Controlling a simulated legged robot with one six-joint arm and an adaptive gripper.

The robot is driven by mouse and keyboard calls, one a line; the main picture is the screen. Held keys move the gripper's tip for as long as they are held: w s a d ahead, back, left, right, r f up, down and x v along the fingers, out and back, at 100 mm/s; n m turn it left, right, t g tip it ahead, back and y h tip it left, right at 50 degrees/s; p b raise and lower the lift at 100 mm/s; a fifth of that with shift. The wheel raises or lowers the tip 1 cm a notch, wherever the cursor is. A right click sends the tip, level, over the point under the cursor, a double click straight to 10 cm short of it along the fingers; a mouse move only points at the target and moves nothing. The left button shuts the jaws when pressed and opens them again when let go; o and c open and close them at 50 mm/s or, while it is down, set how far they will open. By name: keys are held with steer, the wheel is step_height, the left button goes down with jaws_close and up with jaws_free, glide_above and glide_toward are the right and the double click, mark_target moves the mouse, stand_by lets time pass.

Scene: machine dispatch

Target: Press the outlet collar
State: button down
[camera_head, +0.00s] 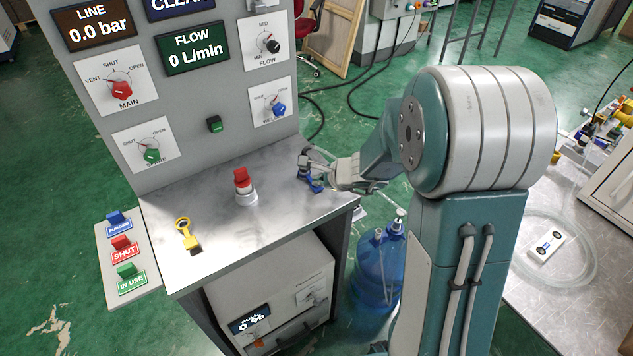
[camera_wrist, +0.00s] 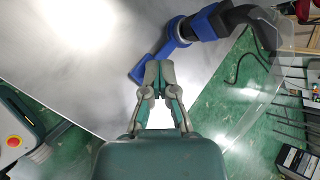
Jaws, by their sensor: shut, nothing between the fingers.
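A blue fitting (camera_head: 309,181) stands near the right edge of the metal bench top. In the wrist view it shows as a blue bracket and cylinder (camera_wrist: 178,36) with a dark elbow piece and a clear hose (camera_wrist: 262,95) at its right. I cannot tell which part of it is the outlet collar. My gripper (camera_head: 329,176) is just right of the fitting in the head view. In the wrist view my gripper (camera_wrist: 160,66) has its fingertips together and empty, close beside the blue bracket's lower end. I cannot tell whether they touch.
The grey panel (camera_head: 196,115) with dials rises behind. A blue water bottle (camera_head: 376,268) stands below the right edge.

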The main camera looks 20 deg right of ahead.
steer(key=shift+r, duration=1.25)
steer(key=shift+r, duration=2.55)
